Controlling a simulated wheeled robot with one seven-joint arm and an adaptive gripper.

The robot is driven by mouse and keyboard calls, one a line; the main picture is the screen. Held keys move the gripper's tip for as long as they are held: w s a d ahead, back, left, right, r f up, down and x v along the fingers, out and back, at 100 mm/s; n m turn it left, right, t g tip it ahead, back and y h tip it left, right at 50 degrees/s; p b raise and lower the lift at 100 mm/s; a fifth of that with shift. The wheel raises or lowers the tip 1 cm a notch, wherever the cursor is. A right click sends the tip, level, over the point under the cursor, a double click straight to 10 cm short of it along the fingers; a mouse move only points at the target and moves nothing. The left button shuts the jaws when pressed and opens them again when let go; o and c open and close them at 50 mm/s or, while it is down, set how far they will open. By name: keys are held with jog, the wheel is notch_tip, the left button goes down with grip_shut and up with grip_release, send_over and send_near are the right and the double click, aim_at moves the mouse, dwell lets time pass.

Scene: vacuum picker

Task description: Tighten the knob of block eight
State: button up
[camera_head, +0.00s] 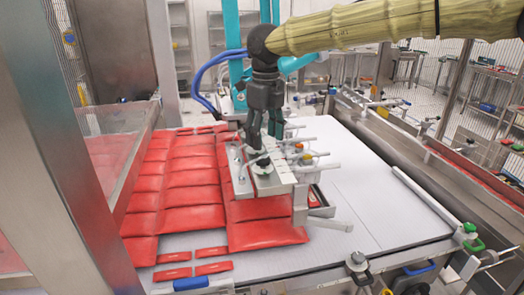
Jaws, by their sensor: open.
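My gripper (264,137) is dark grey and points down over the metal plate (275,178) of the vacuum picker. Its fingers are apart, close above or around a dark knob (262,161) on the plate. I cannot tell whether they touch it. Several blocks with white tubes and small fittings (301,148) sit along the right side of the plate. No block number is readable, so I cannot tell which is block eight. Part of the plate's far end is hidden behind my gripper.
Rows of red pouches (190,179) lie left of and under the picker on a white conveyor surface (365,190). The conveyor's right side is clear. Teal machine parts and blue hoses (203,78) stand behind. A steel frame (70,150) rises at left.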

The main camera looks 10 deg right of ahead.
aim_at(263, 158)
jog(key=shift+s+f+p, duration=0.15)
jog(key=shift+s+f, duration=0.05)
jog(key=shift+f, duration=0.3)
jog(key=shift+s+f+p, duration=0.15)
jog(key=shift+s+f, duration=0.05)
jog(key=shift+f, duration=0.3)
jog(key=w+f, duration=0.4)
jog(key=f, duration=0.1)
jog(key=shift+a, duration=0.1)
jog(key=shift+s+f+p, duration=0.1)
jog(key=shift+f+p, duration=0.05)
jog(key=shift+p, duration=0.15)
jog(key=shift+s, duration=0.25)
jog(key=shift+s+r, duration=0.3)
jog(key=shift+s, duration=0.25)
jog(key=shift+s+r, duration=0.3)
jog(key=shift+s, duration=0.25)
jog(key=shift+c, duration=0.2)
jog(key=shift+w+f, duration=0.6)
jog(key=shift+w, duration=0.3)
jog(key=c, duration=0.7)
jog(key=shift+c, duration=1.3)
jog(key=shift+s+r, duration=0.15)
jog(key=shift+r, duration=0.05)
